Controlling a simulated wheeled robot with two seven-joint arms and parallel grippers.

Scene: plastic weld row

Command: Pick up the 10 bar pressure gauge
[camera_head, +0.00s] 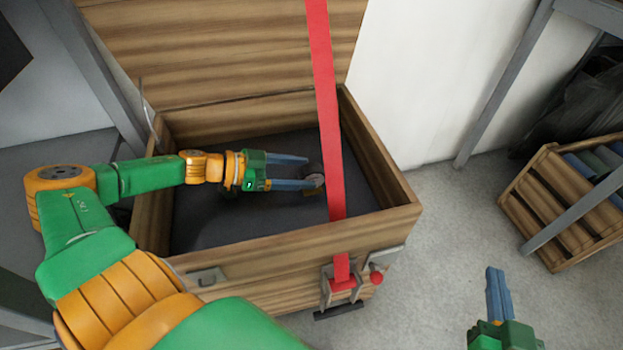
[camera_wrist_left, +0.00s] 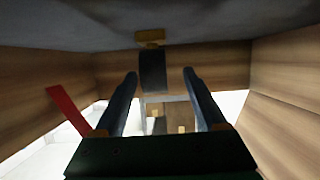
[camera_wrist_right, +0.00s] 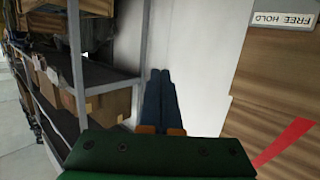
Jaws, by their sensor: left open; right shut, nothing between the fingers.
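The pressure gauge (camera_head: 314,171), a small dark round body with a brass-coloured part, sits inside the wooden box beside the red strap. Its dial marking cannot be read. In the left wrist view the gauge (camera_wrist_left: 153,72) shows as a dark body with a brass fitting, between the fingertip lines and nearer the left-hand finger. My left gripper (camera_head: 307,171) is open inside the box, its fingertips at the gauge; contact cannot be told. My right gripper (camera_head: 497,270) is shut and empty, outside the box at lower right; its closed fingers also show in the right wrist view (camera_wrist_right: 160,75).
The wooden box (camera_head: 270,250) has its lid raised at the back. A red strap (camera_head: 326,95) runs down across the opening to a front latch (camera_head: 342,285). A slatted crate (camera_head: 560,205) stands on the floor at right. Shelves (camera_wrist_right: 105,85) show in the right wrist view.

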